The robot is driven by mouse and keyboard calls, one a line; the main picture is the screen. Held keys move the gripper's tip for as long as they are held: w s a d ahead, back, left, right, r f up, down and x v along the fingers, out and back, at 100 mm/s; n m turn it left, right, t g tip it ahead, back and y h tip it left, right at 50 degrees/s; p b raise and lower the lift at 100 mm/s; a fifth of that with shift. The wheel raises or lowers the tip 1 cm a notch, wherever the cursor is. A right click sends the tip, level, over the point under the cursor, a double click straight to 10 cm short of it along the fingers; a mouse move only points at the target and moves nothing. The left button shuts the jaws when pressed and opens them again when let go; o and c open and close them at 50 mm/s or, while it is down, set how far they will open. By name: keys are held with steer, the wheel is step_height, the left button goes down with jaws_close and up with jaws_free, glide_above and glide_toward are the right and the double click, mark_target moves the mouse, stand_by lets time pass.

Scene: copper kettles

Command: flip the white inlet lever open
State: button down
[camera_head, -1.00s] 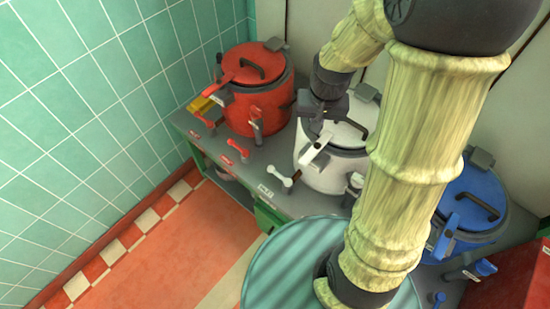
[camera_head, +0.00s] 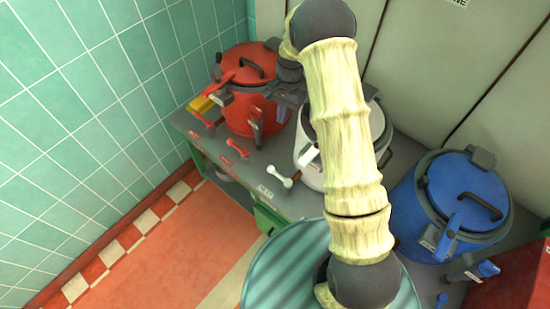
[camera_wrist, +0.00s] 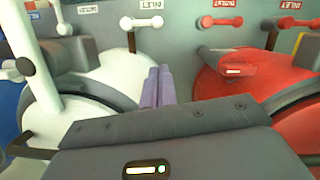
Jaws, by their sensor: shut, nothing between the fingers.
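The white inlet lever (camera_head: 280,177) is a small T-shaped handle on the grey counter in front of the white kettle (camera_head: 308,165). In the wrist view the lever (camera_wrist: 141,22) lies at the top centre, below a label that seems to read INLET. My gripper (camera_wrist: 159,84) is shut and empty, its purple-grey fingers pressed together. It points towards the counter between the white and red kettles, apart from the lever. In the head view the gripper body (camera_head: 288,93) is beside the red kettle; its fingertips are hard to make out there.
The red kettle (camera_head: 247,113) stands left, with red levers (camera_head: 238,148) in front. The blue kettle (camera_head: 448,200) stands right. My arm hides much of the white kettle. In the wrist view, a white upright handle (camera_wrist: 38,65) rises at left and a red handle (camera_wrist: 230,68) at right.

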steer(key=p+x, duration=0.3)
steer(key=x, duration=1.7)
steer(key=shift+s+a+n+b, duration=0.25)
steer(key=shift+a+n+b, duration=0.25)
steer(key=shift+n, duration=0.2)
steer(key=a+n, duration=0.1)
steer(key=s+a+n+h+b, duration=0.1)
steer(key=n, duration=0.1)
steer(key=shift+s, duration=0.35)
steer(key=s+a+n+t+h+b, duration=0.1)
steer(key=s+n+h+b, duration=0.1)
steer(key=s+n, duration=0.9)
steer(key=shift+a+n+h, duration=0.25)
steer(key=shift+n+h, duration=0.05)
steer(key=shift+n, duration=1.3)
